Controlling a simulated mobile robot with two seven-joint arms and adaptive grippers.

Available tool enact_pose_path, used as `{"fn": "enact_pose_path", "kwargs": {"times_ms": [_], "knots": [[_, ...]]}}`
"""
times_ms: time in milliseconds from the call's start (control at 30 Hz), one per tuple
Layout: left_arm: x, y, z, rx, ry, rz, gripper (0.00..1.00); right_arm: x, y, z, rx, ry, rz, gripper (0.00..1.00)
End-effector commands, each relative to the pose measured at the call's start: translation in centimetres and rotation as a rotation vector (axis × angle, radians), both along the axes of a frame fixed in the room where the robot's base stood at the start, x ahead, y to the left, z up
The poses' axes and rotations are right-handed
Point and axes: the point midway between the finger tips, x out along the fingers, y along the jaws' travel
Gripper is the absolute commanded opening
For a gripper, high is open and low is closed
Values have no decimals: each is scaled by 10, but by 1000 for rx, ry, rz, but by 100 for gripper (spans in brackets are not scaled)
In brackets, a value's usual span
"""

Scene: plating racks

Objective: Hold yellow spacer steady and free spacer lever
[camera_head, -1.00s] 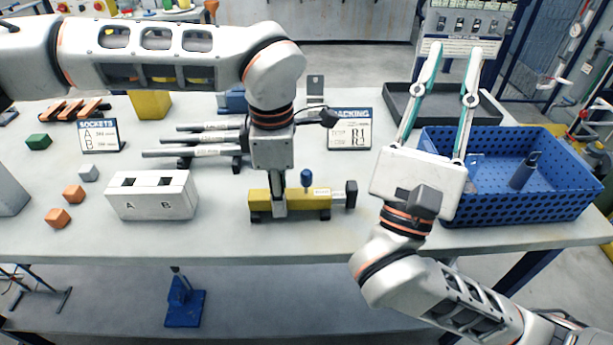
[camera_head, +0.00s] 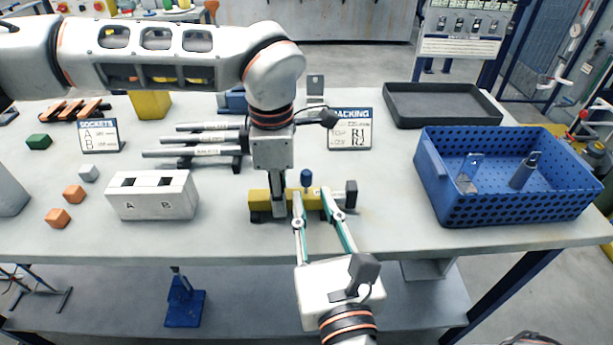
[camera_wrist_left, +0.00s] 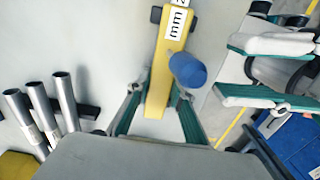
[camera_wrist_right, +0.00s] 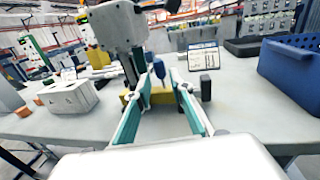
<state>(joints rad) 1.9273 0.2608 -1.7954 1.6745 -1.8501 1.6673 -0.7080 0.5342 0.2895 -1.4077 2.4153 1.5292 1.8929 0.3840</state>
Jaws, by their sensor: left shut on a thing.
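The yellow spacer (camera_head: 262,196) lies on the table near its front edge, with a blue knob (camera_head: 306,179) standing up from it and a dark end piece (camera_head: 351,194) at its right. My left gripper (camera_head: 279,208) comes down from above and is shut on the spacer's bar; its fingers flank the yellow bar (camera_wrist_left: 166,75) in the left wrist view. My right gripper (camera_head: 312,192) is open in front of the spacer, fingers pointing at it. In the right wrist view the blue knob (camera_wrist_right: 159,69) shows between the fingers; contact cannot be told.
A white block (camera_head: 152,196) marked A and B stands at left. Metal rods (camera_head: 200,152) lie on a rack behind. A blue perforated bin (camera_head: 510,212) and a black tray (camera_head: 440,106) are at right. The table between spacer and bin is clear.

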Motion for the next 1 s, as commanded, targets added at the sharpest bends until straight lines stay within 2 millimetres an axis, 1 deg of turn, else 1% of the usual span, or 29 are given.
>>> {"fn": "enact_pose_path", "kwargs": {"times_ms": [33, 200, 400, 567, 833, 867, 900, 933, 1000], "knots": [[0, 0, 0, 0, -1, 0, 0, 9, 1, 2, -3, -6, -2, 22], [0, 0, 0, 0, -1, 1, 0, 36, 5, 1, -3, -6, -3, 22], [0, 0, 0, 0, -1, 0, 0, 56, 8, 1, -2, -3, -2, 22], [0, 0, 0, 0, -1, 0, 0, 63, 9, 0, -2, -1, -2, 22], [0, 0, 0, 0, -1, 0, 0, 63, 9, 0, -1, 0, -2, 22], [0, 0, 0, 0, -1, 0, 0, 63, 9, 0, -1, -1, -2, 14], [0, 0, 0, 0, -1, 0, 0, 63, 9, 0, -1, -1, -2, 4], [0, 0, 0, 0, -1, 0, 0, 63, 9, 0, -1, -1, -2, 0], [0, 0, 0, 0, -1, 0, 0, 63, 9, 0, -1, -1, -2, 0]]}}
